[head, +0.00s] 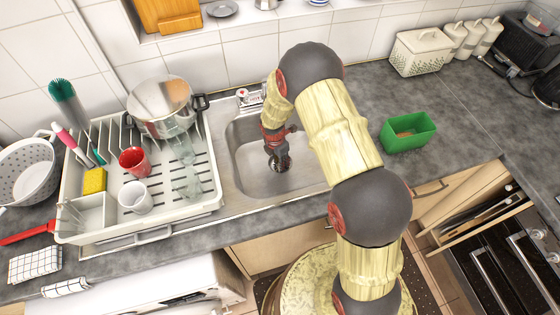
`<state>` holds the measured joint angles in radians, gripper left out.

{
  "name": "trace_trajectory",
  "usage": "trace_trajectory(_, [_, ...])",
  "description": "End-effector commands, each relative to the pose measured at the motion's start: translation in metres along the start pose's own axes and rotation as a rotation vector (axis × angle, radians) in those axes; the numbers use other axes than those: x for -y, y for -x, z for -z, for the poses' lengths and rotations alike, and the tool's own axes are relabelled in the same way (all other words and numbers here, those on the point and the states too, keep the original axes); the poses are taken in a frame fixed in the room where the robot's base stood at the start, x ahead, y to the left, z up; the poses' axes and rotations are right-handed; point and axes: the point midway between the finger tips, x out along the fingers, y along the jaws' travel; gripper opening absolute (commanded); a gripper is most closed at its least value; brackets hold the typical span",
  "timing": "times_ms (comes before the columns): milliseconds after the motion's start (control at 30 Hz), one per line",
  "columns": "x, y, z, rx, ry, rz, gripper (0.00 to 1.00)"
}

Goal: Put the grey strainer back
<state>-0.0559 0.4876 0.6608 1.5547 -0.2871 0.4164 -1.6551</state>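My gripper (279,163) reaches down into the steel sink basin (305,178), near its middle. Its fingers are small and dark here, and I cannot tell whether they are open or shut or hold anything. A dark shape at the fingertips blends with them, so a drain or a small sink strainer there cannot be made out. A light grey bowl with holes, like a colander (38,178), stands on the counter at the far left, well away from my gripper. No other strainer is clearly visible.
Left of the sink, a white dish rack (140,232) holds a pot (160,102), a red cup (133,160), a white cup (135,197) and glasses. The tap is partly behind my arm. A green tub (408,132) stands right of the sink, with clear counter around it.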

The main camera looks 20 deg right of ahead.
Motion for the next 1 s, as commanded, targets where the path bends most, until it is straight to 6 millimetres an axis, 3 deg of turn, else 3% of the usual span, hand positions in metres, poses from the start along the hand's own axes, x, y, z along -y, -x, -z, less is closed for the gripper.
trace_trajectory(267, [0.0, 0.002, 0.0, 0.0, 0.0, 0.0, 0.29])
trace_trajectory(700, [-0.001, 0.064, 0.0, 0.001, 0.001, -0.001, 0.29])
trace_trajectory(1000, [0.0, 0.078, 0.0, 0.0, 0.0, 0.001, 0.29])
